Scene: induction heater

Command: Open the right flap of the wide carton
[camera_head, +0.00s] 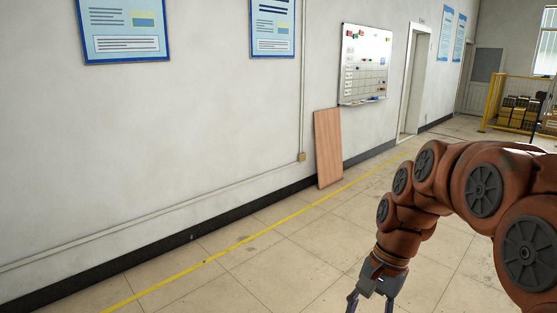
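The wide carton and its right flap do not show in the head camera view. My orange-brown arm comes in from the right edge and bends down to my gripper (370,302) at the bottom edge. Two dark fingers hang apart below the grey wrist, and I see nothing between them. Their tips are partly cut off by the frame's bottom edge.
A wooden board (328,148) leans against the white wall near a whiteboard (365,64). A doorway (413,80) stands beyond. A yellow line (240,233) runs along the tiled floor. Stacked boxes (520,108) sit behind a yellow fence (492,103) far right. Open floor lies ahead.

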